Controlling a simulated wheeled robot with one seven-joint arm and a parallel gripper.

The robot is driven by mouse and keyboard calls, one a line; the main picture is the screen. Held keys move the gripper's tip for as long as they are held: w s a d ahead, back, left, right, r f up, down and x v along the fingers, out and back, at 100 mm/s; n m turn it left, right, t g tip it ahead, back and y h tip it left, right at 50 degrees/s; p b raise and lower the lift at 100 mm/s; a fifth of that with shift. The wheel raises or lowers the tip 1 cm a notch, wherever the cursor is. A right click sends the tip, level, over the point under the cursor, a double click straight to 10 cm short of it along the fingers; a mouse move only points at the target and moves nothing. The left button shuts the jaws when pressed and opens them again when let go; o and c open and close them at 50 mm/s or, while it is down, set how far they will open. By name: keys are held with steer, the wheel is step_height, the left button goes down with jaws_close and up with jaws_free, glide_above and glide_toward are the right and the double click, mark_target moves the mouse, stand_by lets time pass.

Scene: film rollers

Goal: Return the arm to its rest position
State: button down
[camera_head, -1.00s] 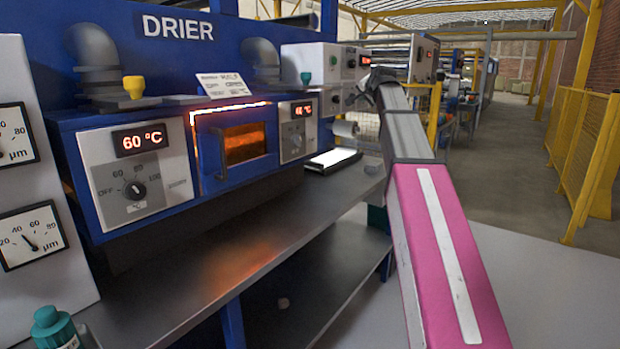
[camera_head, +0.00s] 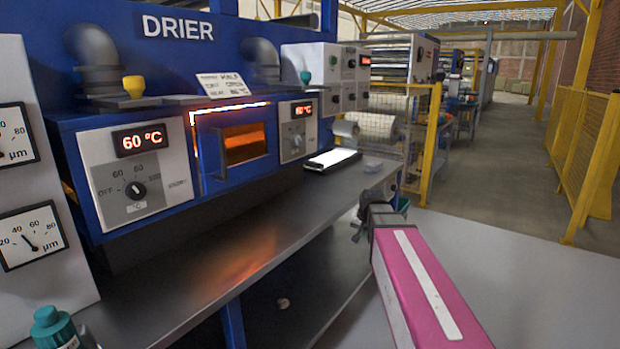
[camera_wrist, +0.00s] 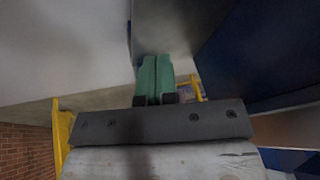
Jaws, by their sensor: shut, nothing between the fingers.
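My gripper (camera_head: 357,226) shows in the head view at the end of my pink and grey arm, low beside the right end of the bench, apart from the bench top.
The grey bench (camera_head: 235,262) runs along the blue drier (camera_head: 95,185), which has a glowing window. A phone-like slab (camera_head: 333,159) lies at the bench's far end. A yellow fence (camera_head: 585,140) stands right.

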steer(key=s+f+n+g+h, duration=0.1)
steer(key=s+f+n+g, duration=0.2)
steer(key=s+f, duration=1.3)
steer(key=s+g, duration=0.2)
steer(key=s, duration=0.1)
steer(key=shift+s+f, duration=0.2)
steer(key=shift+f, duration=0.15)
stand_by(5.8)
